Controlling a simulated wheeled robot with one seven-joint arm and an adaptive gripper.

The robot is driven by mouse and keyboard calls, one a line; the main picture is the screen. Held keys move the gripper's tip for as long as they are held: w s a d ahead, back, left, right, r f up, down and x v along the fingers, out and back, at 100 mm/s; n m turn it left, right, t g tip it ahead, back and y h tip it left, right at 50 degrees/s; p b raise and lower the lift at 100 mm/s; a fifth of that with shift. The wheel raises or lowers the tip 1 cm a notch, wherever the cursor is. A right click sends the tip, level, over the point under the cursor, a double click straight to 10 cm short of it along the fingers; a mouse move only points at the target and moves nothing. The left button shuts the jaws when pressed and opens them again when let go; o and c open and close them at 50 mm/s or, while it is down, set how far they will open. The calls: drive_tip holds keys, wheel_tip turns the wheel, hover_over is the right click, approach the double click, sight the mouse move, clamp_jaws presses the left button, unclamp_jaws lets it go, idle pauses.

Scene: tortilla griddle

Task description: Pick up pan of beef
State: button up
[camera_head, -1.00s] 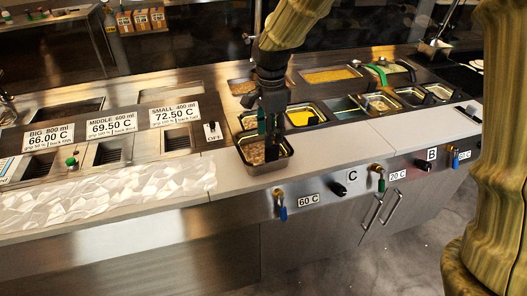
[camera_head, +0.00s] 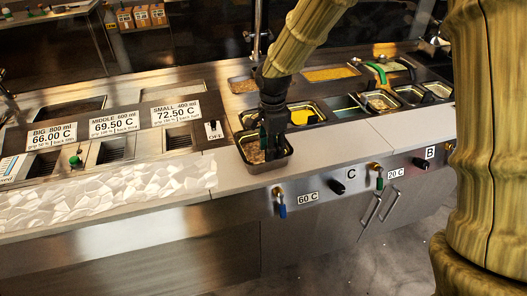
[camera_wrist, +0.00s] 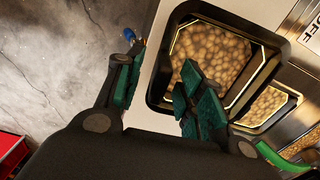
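The metal pan of beef (camera_head: 282,164), full of brown lumps, is at the counter's front edge, below the OFF switch, in the head view. I cannot tell whether it rests on the counter. In the wrist view the pan (camera_wrist: 157,85) lies just beyond my gripper. My gripper (camera_wrist: 160,88) is open and points down at the pan. One green-padded finger is outside the near wall, and the other is inside over the beef (camera_wrist: 215,52). The pan's wall lies between them, with gaps visible. In the head view my gripper (camera_head: 272,142) partly hides the beef.
Behind the pan are wells with yellow food (camera_head: 303,115) and other pans. A second pan with brown food (camera_wrist: 266,104) shows in the wrist view. White pieces (camera_head: 110,198) cover the left worktop. The white counter strip to the right (camera_head: 350,142) is clear.

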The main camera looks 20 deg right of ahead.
clamp_jaws()
drive_tip(key=shift+r, duration=0.15)
